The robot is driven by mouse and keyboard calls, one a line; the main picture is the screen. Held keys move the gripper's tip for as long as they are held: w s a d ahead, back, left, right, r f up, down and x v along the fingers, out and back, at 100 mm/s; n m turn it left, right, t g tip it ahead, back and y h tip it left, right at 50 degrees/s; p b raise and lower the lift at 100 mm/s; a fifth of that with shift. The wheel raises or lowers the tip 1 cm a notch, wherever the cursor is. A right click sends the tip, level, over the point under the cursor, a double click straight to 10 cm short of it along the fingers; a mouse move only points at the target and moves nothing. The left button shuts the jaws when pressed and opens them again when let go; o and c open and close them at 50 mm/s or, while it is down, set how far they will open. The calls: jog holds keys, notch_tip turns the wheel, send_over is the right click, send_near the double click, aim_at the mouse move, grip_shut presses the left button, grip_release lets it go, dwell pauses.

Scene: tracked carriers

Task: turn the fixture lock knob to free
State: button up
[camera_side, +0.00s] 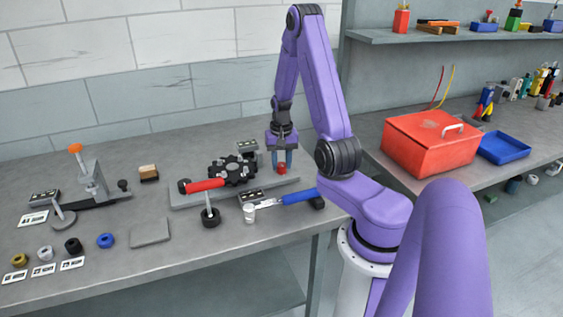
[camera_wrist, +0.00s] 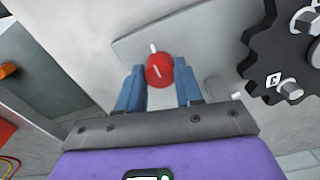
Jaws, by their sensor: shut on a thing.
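The fixture lock knob is a small red round knob (camera_wrist: 159,70) with a white line on its face. It stands on a grey base plate (camera_wrist: 210,38), and a short white mark shows on the plate just beyond it. The knob (camera_side: 282,168) also shows at the right end of the plate in the side view. My gripper (camera_wrist: 160,82) points down, its two blue fingers on either side of the knob, shut on it. The knob's line is tilted and does not point straight at the white mark. The black toothed fixture part (camera_side: 233,170) sits on the plate left of my gripper.
A red-handled lever (camera_side: 205,185) and a blue-handled tool (camera_side: 298,197) lie close by. A small white cup (camera_side: 249,212) stands in front of the plate. A red toolbox (camera_side: 430,143) and blue tray (camera_side: 503,148) are at right. An orange-knobbed clamp (camera_side: 85,170) stands at left.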

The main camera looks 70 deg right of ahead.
aim_at(281, 164)
jog(key=shift+w, duration=0.1)
jog(key=o, duration=1)
jog(key=shift+o, duration=0.2)
jog(key=shift+r, duration=0.1)
notch_tip(281, 164, up, 17)
jog(key=shift+r, duration=0.15)
